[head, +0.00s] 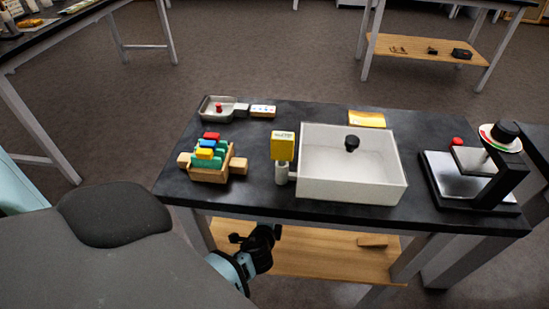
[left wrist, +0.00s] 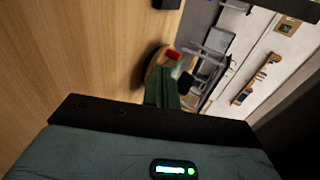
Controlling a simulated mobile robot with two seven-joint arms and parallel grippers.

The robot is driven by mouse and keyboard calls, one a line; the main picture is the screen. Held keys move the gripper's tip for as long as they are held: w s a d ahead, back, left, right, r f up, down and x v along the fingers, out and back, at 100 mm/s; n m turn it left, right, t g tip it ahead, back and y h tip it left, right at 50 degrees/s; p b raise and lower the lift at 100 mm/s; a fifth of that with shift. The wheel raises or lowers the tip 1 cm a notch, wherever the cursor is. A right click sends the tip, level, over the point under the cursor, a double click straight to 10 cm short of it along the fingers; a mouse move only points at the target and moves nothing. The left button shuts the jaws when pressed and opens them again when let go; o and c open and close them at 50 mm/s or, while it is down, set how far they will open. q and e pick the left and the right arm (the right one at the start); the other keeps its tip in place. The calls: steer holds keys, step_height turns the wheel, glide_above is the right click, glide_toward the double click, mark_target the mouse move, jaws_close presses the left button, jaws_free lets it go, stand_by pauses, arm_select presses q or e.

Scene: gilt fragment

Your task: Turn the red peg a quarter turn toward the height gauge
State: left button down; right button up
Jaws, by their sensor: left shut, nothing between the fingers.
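My right gripper is out of view.
A wooden holder (head: 212,176) with coloured blocks stands at the bench's left. A yellow-topped white post (head: 283,150) stands beside a white basin (head: 350,188). A wooden shelf (head: 325,258) lies below the bench top. A red knob (head: 456,141) shows near the right-hand device.

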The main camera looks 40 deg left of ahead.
arm_select(q)
steer(key=w, duration=0.1)
steer(key=w+a, duration=0.1)
steer(key=w+a+f, duration=0.1)
steer(key=shift+w, duration=0.3)
steer(key=shift+w+a, duration=0.35)
steer(key=shift+w, duration=0.35)
steer(key=shift+a, duration=0.1)
